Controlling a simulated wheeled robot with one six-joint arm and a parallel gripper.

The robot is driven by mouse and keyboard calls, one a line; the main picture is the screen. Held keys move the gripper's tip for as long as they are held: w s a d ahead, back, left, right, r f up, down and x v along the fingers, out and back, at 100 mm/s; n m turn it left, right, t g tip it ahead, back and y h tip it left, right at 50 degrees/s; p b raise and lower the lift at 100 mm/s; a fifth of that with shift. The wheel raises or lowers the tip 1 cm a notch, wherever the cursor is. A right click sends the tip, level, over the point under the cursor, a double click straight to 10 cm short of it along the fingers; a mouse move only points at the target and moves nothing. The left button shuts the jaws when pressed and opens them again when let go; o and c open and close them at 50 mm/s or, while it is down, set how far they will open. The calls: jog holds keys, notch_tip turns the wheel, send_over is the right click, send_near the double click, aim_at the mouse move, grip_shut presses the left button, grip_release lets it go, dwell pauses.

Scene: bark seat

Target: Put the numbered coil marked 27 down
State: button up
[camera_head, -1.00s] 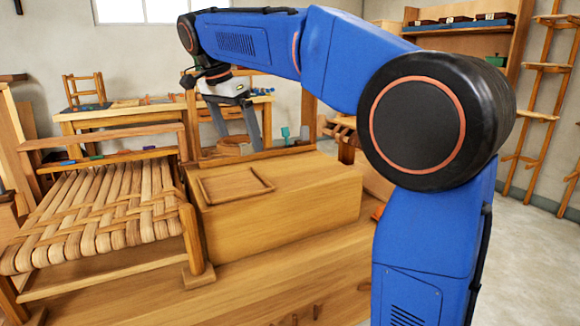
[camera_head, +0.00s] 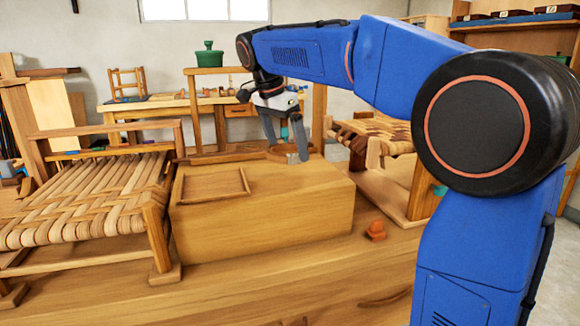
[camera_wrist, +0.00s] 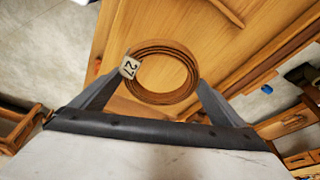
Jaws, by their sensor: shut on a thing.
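The coil marked 27 is a flat brown ring of wound strip (camera_wrist: 163,98) with a pale tag (camera_wrist: 130,67) reading 27 on its left side in the wrist view. My gripper (camera_wrist: 159,77) is shut on it, one finger against each side of the ring. In the head view the coil (camera_head: 278,153) shows partly behind the fingers of my gripper (camera_head: 288,151). It is at the back right of the top of a wooden block (camera_head: 270,225). I cannot tell whether the coil touches that top.
A shallow rectangular frame (camera_head: 214,199) lies on the block's left part. A woven seat (camera_head: 85,200) stands at left and another (camera_head: 378,128) at right, behind the block. A small orange object (camera_head: 376,230) sits on the bench right of the block. The block's front top is clear.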

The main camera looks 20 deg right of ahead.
aim_at(290, 176)
jog(key=shift+f, duration=2.8)
jog(key=shift+f, duration=0.1)
jog(key=o, duration=0.7)
jog(key=shift+o, duration=0.2)
jog(key=v, duration=1.2)
jog(key=shift+s, duration=0.1)
jog(key=s+d+f+n+t+y, duration=0.1)
jog(key=s+d+f+n, duration=0.2)
jog(key=s+f, duration=0.7)
jog(key=s+d+f+n+t+y, duration=0.1)
jog(key=s+d+f+n, duration=0.3)
jog(key=s+f, duration=0.5)
jog(key=s+d+f+n+t+y, duration=0.1)
jog(key=s+d+f+n, duration=0.2)
jog(key=s+f+n, duration=0.3)
jog(key=s+f, duration=0.4)
jog(key=s, duration=0.3)
jog(key=shift+d+f+t, duration=0.3)
jog(key=shift+d, duration=0.05)
